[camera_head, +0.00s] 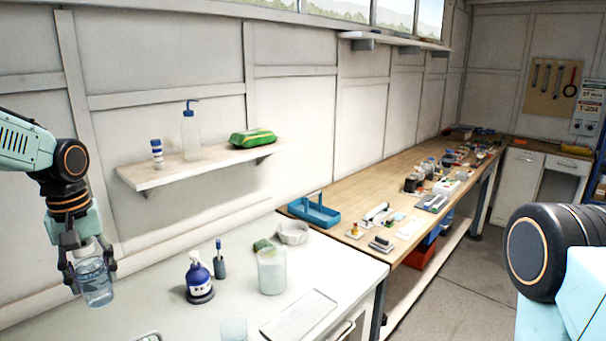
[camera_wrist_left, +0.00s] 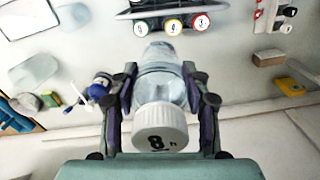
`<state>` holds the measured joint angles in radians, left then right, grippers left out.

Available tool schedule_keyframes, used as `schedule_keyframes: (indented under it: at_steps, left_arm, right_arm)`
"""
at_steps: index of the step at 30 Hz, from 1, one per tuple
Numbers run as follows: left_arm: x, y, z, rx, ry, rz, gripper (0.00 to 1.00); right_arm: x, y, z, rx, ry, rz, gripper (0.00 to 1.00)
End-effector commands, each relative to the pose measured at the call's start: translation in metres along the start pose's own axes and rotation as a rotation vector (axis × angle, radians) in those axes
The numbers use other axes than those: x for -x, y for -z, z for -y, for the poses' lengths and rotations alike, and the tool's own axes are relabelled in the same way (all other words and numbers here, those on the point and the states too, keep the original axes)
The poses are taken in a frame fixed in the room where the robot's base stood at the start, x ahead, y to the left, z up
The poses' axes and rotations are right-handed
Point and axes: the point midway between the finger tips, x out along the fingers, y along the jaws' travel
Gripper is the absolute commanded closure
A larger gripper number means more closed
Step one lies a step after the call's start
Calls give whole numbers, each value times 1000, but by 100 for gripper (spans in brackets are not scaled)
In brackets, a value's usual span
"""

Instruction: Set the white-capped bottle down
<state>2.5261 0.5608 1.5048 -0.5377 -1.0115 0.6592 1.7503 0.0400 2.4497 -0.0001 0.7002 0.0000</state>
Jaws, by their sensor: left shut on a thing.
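My left gripper (camera_head: 88,272) is at the left of the head view, shut on the white-capped bottle (camera_head: 96,287). The bottle is clear, with its cap mostly hidden by the fingers there. In the left wrist view, the bottle (camera_wrist_left: 160,82) sits between the two dark fingers of the gripper (camera_wrist_left: 160,95). Its white cap (camera_wrist_left: 161,127) faces the camera and bears a dark 8. My right gripper is out of view.
A blue pump bottle (camera_head: 198,278), a clear beaker (camera_head: 271,271) and a flat tray (camera_head: 299,314) stand on the counter. A wall shelf (camera_head: 150,180) hangs above. In the left wrist view, a rack (camera_wrist_left: 165,10) holds bottles with green, yellow and red caps.

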Motion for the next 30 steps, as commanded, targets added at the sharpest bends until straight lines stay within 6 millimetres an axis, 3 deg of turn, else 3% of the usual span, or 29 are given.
schedule_keyframes:
  at_steps: [8,16,24,30]
  left_arm:
    - [-3,4,-8,-77,3,-2,97]
    - [-21,-33,-58,-281,6,-1,97]
    - [-68,-85,-106,-450,6,-2,97]
    - [-108,-120,-127,-535,5,-2,97]
  right_arm:
    - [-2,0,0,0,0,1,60]
    - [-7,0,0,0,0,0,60]
    - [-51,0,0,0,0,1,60]
    - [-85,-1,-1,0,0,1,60]
